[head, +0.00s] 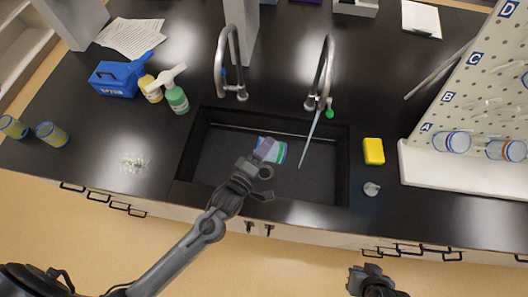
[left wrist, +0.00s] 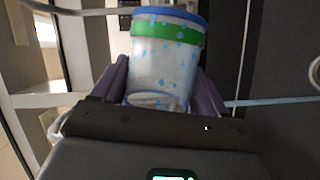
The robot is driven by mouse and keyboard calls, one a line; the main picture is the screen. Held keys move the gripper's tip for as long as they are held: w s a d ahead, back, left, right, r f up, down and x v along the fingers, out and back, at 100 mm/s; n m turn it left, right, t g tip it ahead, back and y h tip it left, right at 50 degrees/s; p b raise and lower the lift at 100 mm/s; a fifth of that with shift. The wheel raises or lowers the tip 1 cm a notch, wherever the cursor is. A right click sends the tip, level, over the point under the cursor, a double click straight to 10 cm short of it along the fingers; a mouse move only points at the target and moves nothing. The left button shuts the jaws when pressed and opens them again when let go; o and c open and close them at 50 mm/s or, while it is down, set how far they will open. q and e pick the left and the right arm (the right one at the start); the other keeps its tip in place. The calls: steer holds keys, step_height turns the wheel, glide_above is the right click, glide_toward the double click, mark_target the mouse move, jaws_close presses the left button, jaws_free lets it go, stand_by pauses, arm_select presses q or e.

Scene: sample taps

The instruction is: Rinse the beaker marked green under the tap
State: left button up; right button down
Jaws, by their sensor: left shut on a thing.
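My left gripper (head: 262,165) is shut on the beaker with the green band (head: 279,150) and holds it tilted over the black sink (head: 225,160). In the left wrist view the beaker (left wrist: 165,70) has a blue rim, a green band and blue specks on its wall, between purple fingers. The right tap (head: 324,75), with a green handle (head: 330,113), runs a thin pale blue stream (head: 308,140). The stream falls to the right of the beaker, apart from it in the head view. The left tap (head: 230,60) shows no stream. My right gripper (head: 370,278) is at the bottom edge, its jaws unclear.
A yellow sponge (head: 374,151) and a small grey item (head: 371,188) lie right of the sink. A white pegboard rack (head: 455,180) holds beakers at right. Bottles (head: 177,99), a blue box (head: 115,80) and two yellowish beakers (head: 52,134) stand at left.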

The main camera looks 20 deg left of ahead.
arm_select(q)
steer(key=shift+f+n+t+b, duration=0.25)
steer(key=shift+n+b, duration=0.45)
steer(key=shift+b, duration=0.55)
steer(key=n+t+b, duration=0.2)
steer(key=n+b, duration=0.1)
steer(key=n, duration=0.2)
steer(key=shift+n+t+y+b, duration=0.55)
steer(key=shift+n+b, duration=0.6)
steer(key=shift+n, duration=0.45)
steer(key=shift+r+n, duration=0.1)
steer(key=shift+n, duration=0.2)
